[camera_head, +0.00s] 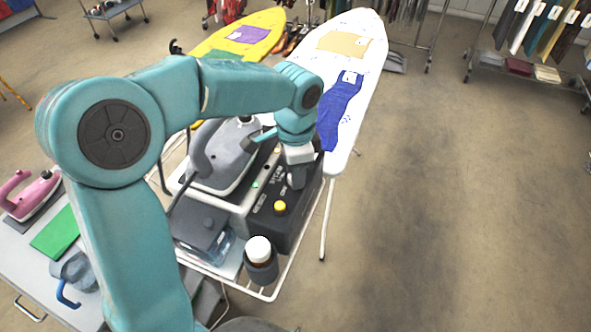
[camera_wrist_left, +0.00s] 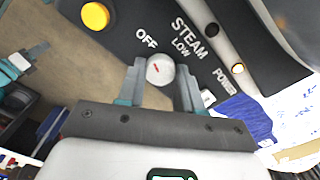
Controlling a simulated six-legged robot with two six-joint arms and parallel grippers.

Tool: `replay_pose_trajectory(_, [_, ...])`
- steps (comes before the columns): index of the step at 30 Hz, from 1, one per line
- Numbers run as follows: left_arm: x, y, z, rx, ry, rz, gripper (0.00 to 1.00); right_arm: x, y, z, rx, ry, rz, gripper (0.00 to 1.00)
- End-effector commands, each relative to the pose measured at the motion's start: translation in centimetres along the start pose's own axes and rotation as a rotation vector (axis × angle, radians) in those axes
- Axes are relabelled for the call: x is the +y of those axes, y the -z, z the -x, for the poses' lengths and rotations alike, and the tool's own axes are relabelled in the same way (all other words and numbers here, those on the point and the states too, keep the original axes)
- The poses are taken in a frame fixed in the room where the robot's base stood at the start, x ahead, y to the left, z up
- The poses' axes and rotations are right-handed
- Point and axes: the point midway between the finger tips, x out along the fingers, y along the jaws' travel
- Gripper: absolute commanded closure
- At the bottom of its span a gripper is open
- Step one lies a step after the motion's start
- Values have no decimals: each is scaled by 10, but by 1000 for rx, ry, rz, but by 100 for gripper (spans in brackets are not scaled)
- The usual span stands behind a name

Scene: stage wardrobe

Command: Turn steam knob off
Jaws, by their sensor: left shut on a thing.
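The steam knob (camera_wrist_left: 160,70) is a round, pale knob with a short red mark, on a dark panel (camera_wrist_left: 120,35) in the left wrist view. The words OFF, STEAM, LOW and POWER are printed around it. I cannot tell which label the mark points to. My left gripper (camera_wrist_left: 160,88) has one finger on each side of the knob and is shut on it. In the head view my left gripper (camera_head: 297,180) is over the steam station (camera_head: 262,225), and the knob is hidden. Teal parts at the left edge of the wrist view may be my right gripper (camera_wrist_left: 25,60); its fingers are unclear.
A yellow button (camera_head: 280,207) is on the panel near my gripper. A grey iron (camera_head: 222,158) rests on the station, and a white-capped bottle (camera_head: 260,250) stands at its front. A white ironing board (camera_head: 350,60) stands behind. The floor to the right is clear.

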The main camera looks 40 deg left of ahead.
Motion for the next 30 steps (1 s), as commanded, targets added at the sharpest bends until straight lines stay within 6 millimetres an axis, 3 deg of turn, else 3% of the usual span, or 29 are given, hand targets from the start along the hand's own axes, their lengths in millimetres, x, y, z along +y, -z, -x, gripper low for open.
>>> replay_pose_trajectory(18, [-2,0,3,4,6,41,95,0,0,0,0,0,0,100])
replay_pose_trajectory(19, [-2,0,3,5,6,41,55,0,0,0,0,0,0,100])
replay_pose_trajectory(21, [-2,0,2,4,5,41,39,0,0,0,0,0,0,100])
replay_pose_trajectory(30, [-1,0,3,2,3,39,39,0,0,0,0,0,0,100])
